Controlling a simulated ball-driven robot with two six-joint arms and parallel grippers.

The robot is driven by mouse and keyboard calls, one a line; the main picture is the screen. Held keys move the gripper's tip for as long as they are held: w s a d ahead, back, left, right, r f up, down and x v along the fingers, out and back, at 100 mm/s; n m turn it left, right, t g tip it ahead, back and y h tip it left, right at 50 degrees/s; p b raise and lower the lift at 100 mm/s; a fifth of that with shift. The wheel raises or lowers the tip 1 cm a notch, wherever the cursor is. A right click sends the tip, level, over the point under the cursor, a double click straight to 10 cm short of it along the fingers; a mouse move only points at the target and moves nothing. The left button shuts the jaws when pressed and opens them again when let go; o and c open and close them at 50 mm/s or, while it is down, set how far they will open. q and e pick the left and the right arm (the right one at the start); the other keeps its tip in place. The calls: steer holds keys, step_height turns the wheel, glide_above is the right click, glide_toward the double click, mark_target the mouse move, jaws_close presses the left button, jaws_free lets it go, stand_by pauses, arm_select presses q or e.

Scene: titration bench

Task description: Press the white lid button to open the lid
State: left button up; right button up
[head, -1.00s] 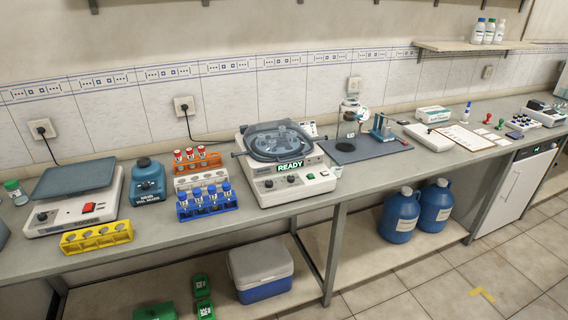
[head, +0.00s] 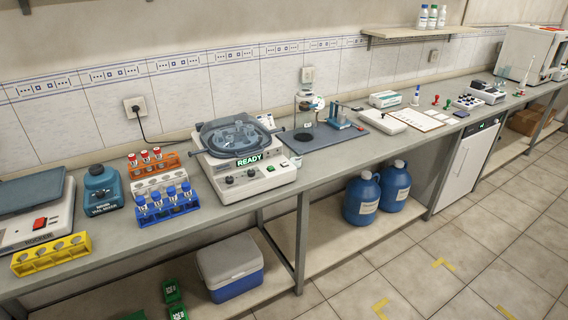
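The centrifuge (head: 240,180) stands on the bench left of the picture's middle, a white box with knobs on its front. Its display (head: 250,160) reads READY in green. Its clear, dark-rimmed lid (head: 236,136) sits on top, and tubes show through it; I cannot tell from here whether it is fully shut. Neither of my grippers is in view.
Blue (head: 167,206), white and orange tube racks stand just left of the centrifuge, with a vial mixer (head: 103,187) and a rocker (head: 35,215) beyond. A dark mat (head: 318,137) lies to its right. Floor (head: 400,270) in front is clear.

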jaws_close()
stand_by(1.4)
